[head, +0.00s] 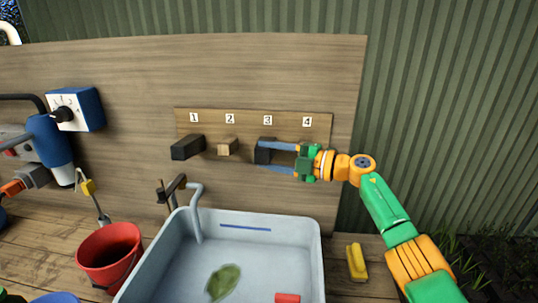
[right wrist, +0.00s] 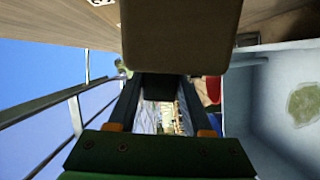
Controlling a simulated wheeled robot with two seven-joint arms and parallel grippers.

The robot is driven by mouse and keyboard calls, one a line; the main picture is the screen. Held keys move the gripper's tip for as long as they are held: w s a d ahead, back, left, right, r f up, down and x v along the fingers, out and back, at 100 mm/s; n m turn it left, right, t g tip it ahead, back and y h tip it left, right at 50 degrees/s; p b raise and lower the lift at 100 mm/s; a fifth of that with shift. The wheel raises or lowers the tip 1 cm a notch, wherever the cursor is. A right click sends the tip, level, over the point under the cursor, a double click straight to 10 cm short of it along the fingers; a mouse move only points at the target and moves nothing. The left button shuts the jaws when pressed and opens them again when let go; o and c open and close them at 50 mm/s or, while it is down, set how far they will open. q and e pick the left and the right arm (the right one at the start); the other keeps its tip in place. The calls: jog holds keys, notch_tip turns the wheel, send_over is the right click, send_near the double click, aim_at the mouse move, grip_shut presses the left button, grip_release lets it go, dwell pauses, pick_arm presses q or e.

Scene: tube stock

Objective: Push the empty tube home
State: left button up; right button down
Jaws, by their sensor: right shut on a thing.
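A wooden strip (head: 220,116) on the upright board carries labels 1 to 4. A dark square-ended tube (head: 186,147) sticks out under label 1, and a light wooden-looking one (head: 228,146) sticks out less under 2. My right gripper (head: 264,157) reaches in from the right with its blue fingers around the dark tube under 3 (head: 263,151) and is shut on it. In the right wrist view a dark block (right wrist: 158,88) sits between the fingertips. The place under 4 is hidden behind the gripper. I cannot tell which tube is empty. My left gripper is out of view.
A large brown block (right wrist: 180,30) stands close to the wrist camera. A grey sink (head: 318,255) with a tap (head: 196,212) lies below the tubes, holding a leaf (head: 224,281). A red bucket (head: 108,254) stands left, a yellow sponge (head: 356,262) right.

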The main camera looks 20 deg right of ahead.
jog(key=shift+d+f, duration=0.1)
dwell(0.5)
dwell(0.3)
jog(key=c, duration=0.5)
grip_release()
jog(key=shift+w+f, duration=0.1)
jog(key=shift+o, duration=1.3)
jog(key=shift+w+d+f, duration=0.1)
jog(key=shift+w, duration=0.1)
jog(key=shift+w+f, duration=0.15)
jog(key=shift+w, duration=0.1)
jog(key=shift+s+d, duration=0.25)
jog(key=shift+s, duration=0.1)
jog(key=b+v, duration=0.2)
jog(key=v, duration=0.4)
jog(key=shift+d, duration=0.3)
